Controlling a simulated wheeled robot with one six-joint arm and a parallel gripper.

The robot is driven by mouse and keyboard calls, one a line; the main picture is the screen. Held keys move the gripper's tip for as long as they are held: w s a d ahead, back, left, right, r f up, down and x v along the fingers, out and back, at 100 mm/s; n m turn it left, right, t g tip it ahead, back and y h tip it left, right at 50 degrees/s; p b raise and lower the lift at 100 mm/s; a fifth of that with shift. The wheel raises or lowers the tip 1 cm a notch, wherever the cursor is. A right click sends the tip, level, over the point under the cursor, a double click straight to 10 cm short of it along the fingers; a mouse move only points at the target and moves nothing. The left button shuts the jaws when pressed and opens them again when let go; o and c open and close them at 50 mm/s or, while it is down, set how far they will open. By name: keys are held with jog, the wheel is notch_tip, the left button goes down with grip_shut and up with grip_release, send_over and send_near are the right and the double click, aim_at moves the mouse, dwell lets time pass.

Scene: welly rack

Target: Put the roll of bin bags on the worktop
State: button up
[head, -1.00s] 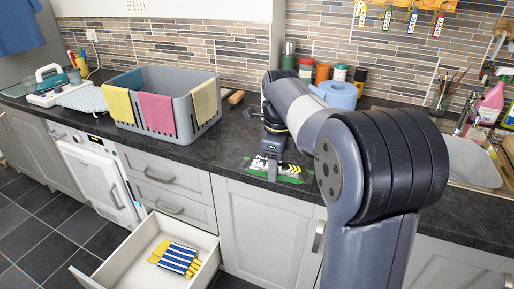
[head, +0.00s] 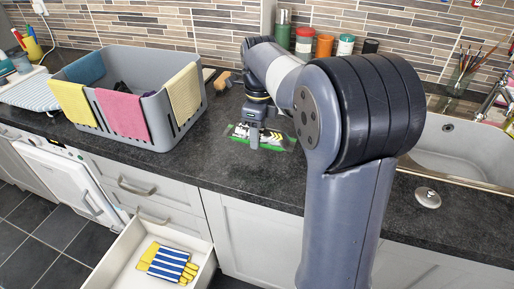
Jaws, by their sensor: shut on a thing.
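My gripper (head: 254,138) points down just above the dark worktop (head: 225,173), right of the grey basket. It is shut on a long item with green, black, white and yellow print, which looks like the roll of bin bags (head: 276,141). The item lies at worktop level, and its ends stick out on both sides of the jaws. I cannot tell whether it touches the worktop. The fingers hide its middle.
A grey basket (head: 178,128) with yellow, pink and blue cloths stands left of my gripper. Several jars (head: 325,45) line the wall behind. A sink (head: 455,150) is at right. Below, an open drawer (head: 125,250) holds striped gloves (head: 168,262). The worktop front is clear.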

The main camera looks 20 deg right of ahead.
aim_at(258, 159)
jog(key=shift+f, duration=2.75)
jog(key=shift+f, duration=0.2)
jog(key=o, duration=1.2)
jog(key=shift+c, duration=0.2)
jog(key=shift+r, duration=0.1)
jog(key=r, duration=0.6)
jog(key=r+p, duration=0.1)
jog(key=r, duration=0.5)
jog(key=shift+w+d+r, duration=0.1)
jog(key=shift+w, duration=0.1)
